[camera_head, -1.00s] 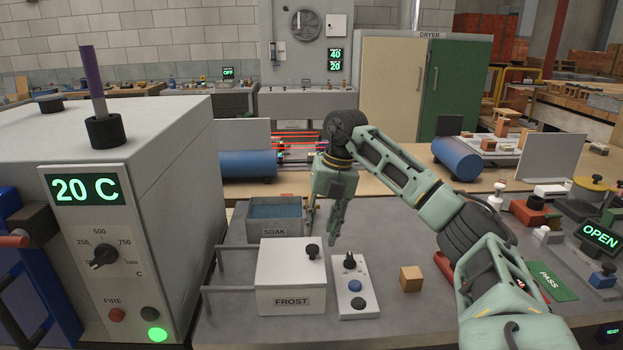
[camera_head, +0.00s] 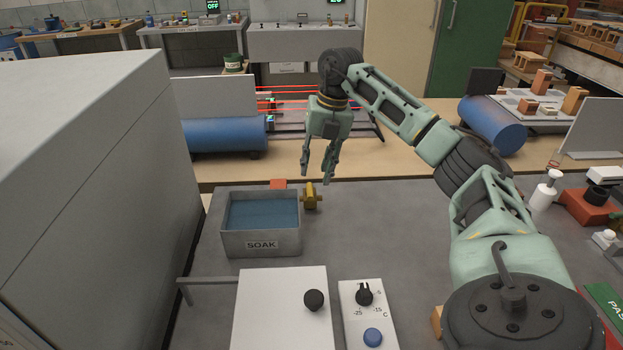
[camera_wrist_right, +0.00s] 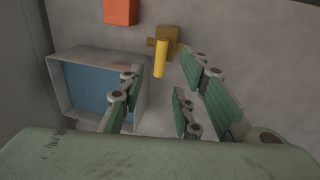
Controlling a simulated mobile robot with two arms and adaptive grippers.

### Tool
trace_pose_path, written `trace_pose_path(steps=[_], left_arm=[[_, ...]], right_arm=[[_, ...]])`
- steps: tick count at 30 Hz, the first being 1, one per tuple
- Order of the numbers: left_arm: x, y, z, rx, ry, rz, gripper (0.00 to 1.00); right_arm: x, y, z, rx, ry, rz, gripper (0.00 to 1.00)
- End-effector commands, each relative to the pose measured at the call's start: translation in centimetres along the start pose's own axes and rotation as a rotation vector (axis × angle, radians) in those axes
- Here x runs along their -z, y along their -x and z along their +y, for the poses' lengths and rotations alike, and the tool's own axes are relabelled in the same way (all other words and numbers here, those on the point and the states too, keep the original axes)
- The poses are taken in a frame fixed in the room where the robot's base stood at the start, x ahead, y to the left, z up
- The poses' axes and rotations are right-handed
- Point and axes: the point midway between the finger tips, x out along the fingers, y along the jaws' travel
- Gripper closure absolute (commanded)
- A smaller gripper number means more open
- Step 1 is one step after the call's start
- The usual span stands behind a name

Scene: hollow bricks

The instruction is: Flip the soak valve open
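The soak valve (camera_head: 311,196) is a small yellow-brass fitting with a lever handle, at the right side of the grey soak tank (camera_head: 261,246). The tank is labelled SOAK and holds blue water. In the right wrist view the valve (camera_wrist_right: 164,50) lies ahead of the fingertips, its yellow handle pointing toward the gripper; the tank (camera_wrist_right: 140,60) is at the left. My right gripper (camera_head: 318,178) is open and empty, pointing down above and slightly behind the valve, apart from it. It also shows in the right wrist view (camera_wrist_right: 165,78). My left gripper is not in view.
A red block (camera_head: 278,184) sits behind the tank. In front are a white box (camera_head: 275,315) with a black knob and a dial panel (camera_head: 371,318). A large grey kiln (camera_head: 95,170) stands at the left. The bench right of the valve is clear.

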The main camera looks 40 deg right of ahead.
Motion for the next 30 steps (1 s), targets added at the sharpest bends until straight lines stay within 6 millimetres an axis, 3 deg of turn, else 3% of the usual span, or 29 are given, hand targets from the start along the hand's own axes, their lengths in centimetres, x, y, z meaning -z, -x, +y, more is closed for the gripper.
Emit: trace_pose_path(steps=[9,21,30], left_arm=[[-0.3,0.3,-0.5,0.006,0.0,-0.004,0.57],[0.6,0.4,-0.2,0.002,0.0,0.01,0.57],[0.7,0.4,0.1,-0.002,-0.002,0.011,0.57]], right_arm=[[0.0,-4.7,-0.1,0.002,-0.001,0.001,0.69],[0.0,-5.5,0.0,0.0,0.0,-0.001,0.7],[0.0,-5.5,0.0,0.0,0.0,0.0,0.96]])
